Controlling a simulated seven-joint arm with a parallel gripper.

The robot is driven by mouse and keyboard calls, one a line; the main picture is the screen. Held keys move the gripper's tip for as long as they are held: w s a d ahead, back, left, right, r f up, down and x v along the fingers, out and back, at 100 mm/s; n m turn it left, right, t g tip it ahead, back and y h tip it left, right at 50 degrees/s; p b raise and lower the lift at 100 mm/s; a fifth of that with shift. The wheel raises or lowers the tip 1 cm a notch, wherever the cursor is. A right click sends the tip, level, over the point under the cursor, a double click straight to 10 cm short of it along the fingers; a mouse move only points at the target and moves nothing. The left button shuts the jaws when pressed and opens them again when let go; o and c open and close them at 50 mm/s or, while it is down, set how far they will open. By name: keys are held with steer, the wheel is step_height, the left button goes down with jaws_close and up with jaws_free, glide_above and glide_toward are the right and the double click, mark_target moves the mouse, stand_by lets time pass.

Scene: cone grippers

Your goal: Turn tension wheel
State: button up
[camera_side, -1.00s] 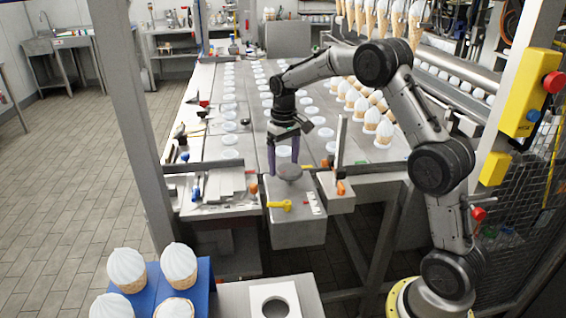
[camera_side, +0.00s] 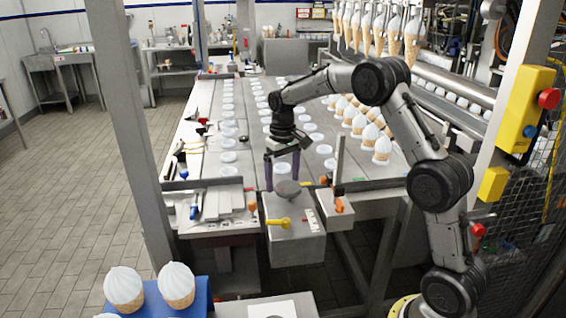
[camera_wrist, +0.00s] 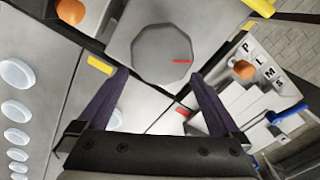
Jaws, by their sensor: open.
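The tension wheel (camera_side: 287,189) is a dark grey disc on top of a grey metal box at the near end of the table. In the wrist view the wheel (camera_wrist: 150,62) looks faceted, with a red mark on its right side. My gripper (camera_side: 282,180) points down beside the wheel's far side, with its purple fingers spread. In the wrist view my gripper (camera_wrist: 158,76) has one finger to each lower side of the wheel, open and with nothing between the fingers. I see no clear contact with the wheel.
A yellow handle (camera_side: 279,222) is on the box's front, with an orange knob (camera_side: 341,206) to the right. An upright metal post (camera_side: 338,165) stands close right of the gripper. White round lids (camera_side: 229,156) line the table. Tools lie at its left.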

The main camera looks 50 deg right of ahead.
step_height(320, 180, up, 13)
steer(key=shift+r, duration=0.2)
stand_by(0.5)
step_height(320, 180, up, 7)
steer(key=t, duration=0.1)
glide_above(282, 183)
steer(key=s+a, duration=0.4)
steer(key=s+a+r+n+t, duration=0.1)
steer(key=s+a+r, duration=0.15)
steer(key=s, duration=0.35)
steer(key=s+a+r+n+t, duration=0.1)
steer(key=s+a, duration=0.3)
steer(key=s, duration=0.1)
steer(key=s+a+f+n+t, duration=0.1)
steer(key=s+a+f, duration=0.3)
steer(key=s+f, duration=0.9)
steer(key=shift+s+f+t, duration=0.3)
steer(key=shift+s+t, duration=0.5)
steer(key=shift+s, duration=0.45)
